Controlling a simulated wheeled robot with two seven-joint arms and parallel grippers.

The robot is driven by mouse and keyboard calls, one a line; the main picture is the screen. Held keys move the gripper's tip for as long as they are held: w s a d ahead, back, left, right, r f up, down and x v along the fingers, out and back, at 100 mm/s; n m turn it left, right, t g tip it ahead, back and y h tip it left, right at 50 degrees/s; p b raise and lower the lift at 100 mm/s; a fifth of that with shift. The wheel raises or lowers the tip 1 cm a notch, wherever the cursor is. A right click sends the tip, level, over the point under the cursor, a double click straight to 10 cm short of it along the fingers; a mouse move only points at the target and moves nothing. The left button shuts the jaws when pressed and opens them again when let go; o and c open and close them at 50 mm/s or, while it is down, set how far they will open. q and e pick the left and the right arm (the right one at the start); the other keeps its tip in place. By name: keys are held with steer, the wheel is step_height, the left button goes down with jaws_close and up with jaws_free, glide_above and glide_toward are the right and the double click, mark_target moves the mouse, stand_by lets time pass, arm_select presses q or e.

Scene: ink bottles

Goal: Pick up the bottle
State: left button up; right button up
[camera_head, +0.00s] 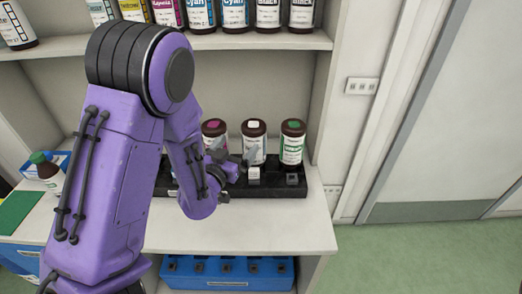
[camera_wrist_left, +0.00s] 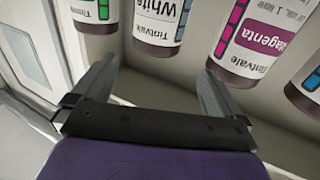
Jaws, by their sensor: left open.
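Brown bottles stand upright in a black rack (camera_head: 262,189) on the white counter. A white-capped bottle (camera_head: 253,143) is in the middle of the visible ones, with a green-capped bottle (camera_head: 291,145) to its right and a magenta-capped bottle (camera_head: 214,130) to its left. My left gripper (camera_head: 234,155) is open in front of the white-capped bottle. In the left wrist view, turned upside down, the white bottle (camera_wrist_left: 160,22) lies ahead of the gap between the open fingers (camera_wrist_left: 155,85), apart from them. The magenta bottle (camera_wrist_left: 243,42) is beside it. My arm hides the rack's left part.
A shelf (camera_head: 270,42) with several labelled bottles runs above. A small bottle with a green cap (camera_head: 46,170) stands at the counter's left. A blue crate (camera_head: 227,275) sits below the counter. The floor at right (camera_head: 420,255) is clear.

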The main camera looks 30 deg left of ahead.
mark_target(254, 130)
arm_select(q)
steer(key=w+p, duration=0.1)
steer(key=w, duration=0.2)
steer(key=w+f+p, duration=0.1)
steer(key=w, duration=0.3)
steer(key=w+a+p, duration=0.1)
steer(key=w, duration=0.2)
steer(key=shift+w+f+p, duration=0.25)
steer(key=shift+w+p, duration=0.05)
steer(key=shift+w, duration=0.1)
steer(key=shift+w+a+f, duration=0.1)
steer(key=shift+w, duration=0.05)
steer(key=c, duration=1.6)
